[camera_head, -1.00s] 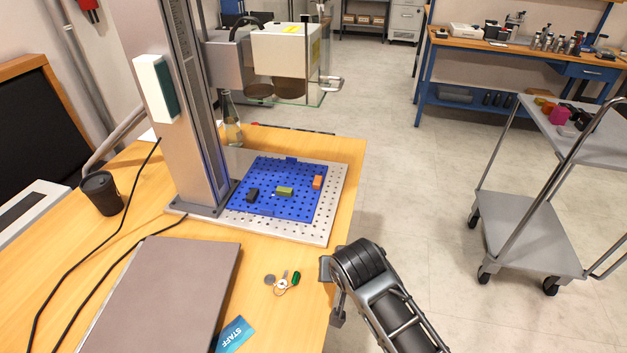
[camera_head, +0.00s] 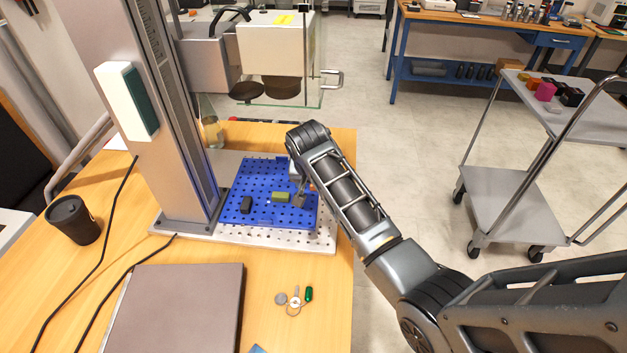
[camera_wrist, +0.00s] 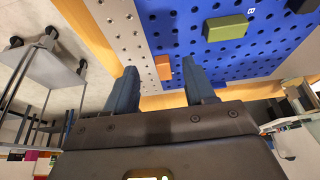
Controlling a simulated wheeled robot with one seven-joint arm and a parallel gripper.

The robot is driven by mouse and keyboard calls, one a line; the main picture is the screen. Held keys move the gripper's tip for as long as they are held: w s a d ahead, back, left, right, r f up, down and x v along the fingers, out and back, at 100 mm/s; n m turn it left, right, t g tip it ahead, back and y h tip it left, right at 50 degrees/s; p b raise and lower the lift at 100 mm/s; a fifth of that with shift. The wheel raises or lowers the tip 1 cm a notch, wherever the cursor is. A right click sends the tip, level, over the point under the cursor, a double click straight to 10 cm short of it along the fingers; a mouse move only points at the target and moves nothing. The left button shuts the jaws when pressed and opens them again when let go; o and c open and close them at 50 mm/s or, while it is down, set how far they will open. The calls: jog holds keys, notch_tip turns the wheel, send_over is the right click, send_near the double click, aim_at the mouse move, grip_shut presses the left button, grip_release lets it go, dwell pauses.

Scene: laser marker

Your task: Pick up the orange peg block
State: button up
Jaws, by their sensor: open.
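The orange peg block (camera_wrist: 163,68) sits at the edge of the blue pegboard (camera_wrist: 180,40) in the wrist view. My gripper (camera_wrist: 163,85) is open, its two dark fingers apart, and the block shows between the fingertips, a little beyond them. I cannot tell whether either finger touches it. In the head view my gripper (camera_head: 299,199) is over the right part of the blue pegboard (camera_head: 262,217), and my arm hides most of the orange block.
The laser marker's column (camera_head: 180,120) stands left of the board, with its head (camera_head: 275,50) overhanging behind. A closed laptop (camera_head: 185,310), keys (camera_head: 295,300) and a black cup (camera_head: 73,220) lie on the wooden table. A grey cart (camera_head: 520,190) stands to the right.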

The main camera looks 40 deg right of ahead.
jog(key=shift+w+d, duration=1.25)
jog(key=shift+d, duration=0.25)
jog(key=shift+x, duration=2.55)
grip_shut()
